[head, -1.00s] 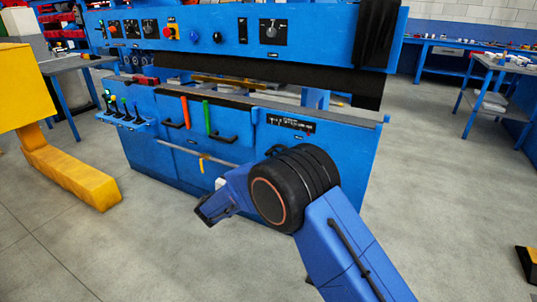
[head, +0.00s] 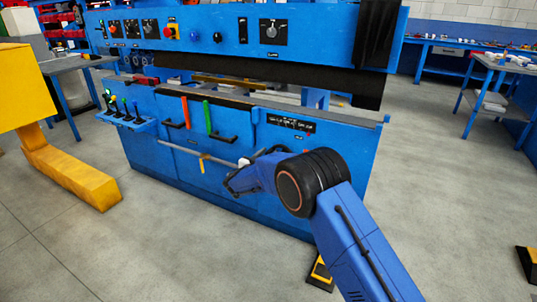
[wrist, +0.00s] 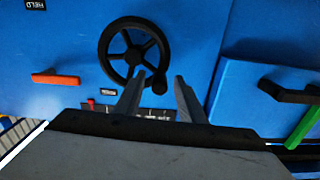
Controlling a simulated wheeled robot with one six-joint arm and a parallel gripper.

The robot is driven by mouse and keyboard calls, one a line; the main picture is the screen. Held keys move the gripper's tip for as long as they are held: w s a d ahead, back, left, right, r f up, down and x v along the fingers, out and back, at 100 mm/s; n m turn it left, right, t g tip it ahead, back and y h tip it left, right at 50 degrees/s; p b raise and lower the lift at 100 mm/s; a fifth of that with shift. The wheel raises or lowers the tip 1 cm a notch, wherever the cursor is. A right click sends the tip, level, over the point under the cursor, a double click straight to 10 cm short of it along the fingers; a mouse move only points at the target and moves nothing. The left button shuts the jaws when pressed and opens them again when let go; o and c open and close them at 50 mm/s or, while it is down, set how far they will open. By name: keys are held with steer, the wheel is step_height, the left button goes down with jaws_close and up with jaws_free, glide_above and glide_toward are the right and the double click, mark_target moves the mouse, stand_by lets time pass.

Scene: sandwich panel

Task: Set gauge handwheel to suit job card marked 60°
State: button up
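In the wrist view, a black spoked gauge handwheel (wrist: 133,48) with a round crank knob (wrist: 159,85) is on the blue panel, just beyond my fingertips. My gripper (wrist: 158,82) is open, its two grey fingers apart. The knob shows between the fingertips; I cannot tell whether either finger touches it. A dark scale strip with a red mark (wrist: 90,102) is partly hidden behind the fingers. No 60° job card is legible.
The blue machine (head: 155,160) has green (head: 207,117) and orange (head: 184,111) levers and black pull handles. A yellow-black pedal (head: 320,272) is on the floor near my arm. A yellow stand (head: 75,178) is at left. Floor at right is mostly clear.

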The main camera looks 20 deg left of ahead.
steer(key=shift+w, duration=0.45)
steer(key=shift+d, duration=0.1)
jaws_close()
